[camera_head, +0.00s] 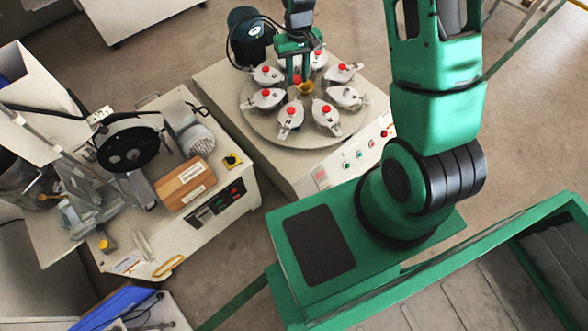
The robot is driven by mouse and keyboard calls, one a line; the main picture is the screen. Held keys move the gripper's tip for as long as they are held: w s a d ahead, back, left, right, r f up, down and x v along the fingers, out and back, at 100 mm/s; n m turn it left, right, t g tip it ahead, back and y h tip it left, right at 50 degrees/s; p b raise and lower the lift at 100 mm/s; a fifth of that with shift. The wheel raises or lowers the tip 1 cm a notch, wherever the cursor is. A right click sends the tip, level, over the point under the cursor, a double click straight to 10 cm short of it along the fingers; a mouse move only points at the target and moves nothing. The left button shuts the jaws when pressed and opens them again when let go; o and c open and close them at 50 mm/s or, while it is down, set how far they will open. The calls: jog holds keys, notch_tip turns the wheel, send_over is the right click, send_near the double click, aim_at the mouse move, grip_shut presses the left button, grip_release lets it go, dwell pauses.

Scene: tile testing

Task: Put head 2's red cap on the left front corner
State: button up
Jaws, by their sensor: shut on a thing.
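My gripper (298,78) is above the middle of the round turntable (256,122), its fingers pointing down. It is shut on a small red cap (297,79), which shows between the fingertips. Several pale heads stand in a ring on the turntable, most with a red cap on top, such as the front ones (291,111) and (326,109). The head at the right (346,97) shows no red cap. I cannot read any head numbers. The machine's pale top (305,188) has a bare left front corner area.
A yellow cup-like piece (306,88) is at the turntable's centre, close to my gripper. A dark motor (250,36) stands behind the turntable. A control panel with buttons (359,153) runs along the front. Another machine with a wooden block (185,184) stands left.

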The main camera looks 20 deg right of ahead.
jog(key=s+a+f+m, duration=0.5)
jog(key=s+f+m, duration=0.2)
jog(key=s+f, duration=0.55)
jog(key=s+a+f+m, duration=0.4)
jog(key=s+f+m, duration=0.4)
jog(key=f, duration=0.7)
jog(key=n, duration=0.1)
send_over(293, 170)
notch_tip(293, 170, down, 7)
jog(key=shift+f, duration=0.1)
jog(key=shift+w+d+f, duration=0.1)
jog(key=shift+f, duration=1.9)
jog(key=o, duration=1)
jog(key=shift+f, duration=0.1)
notch_tip(293, 170, up, 12)
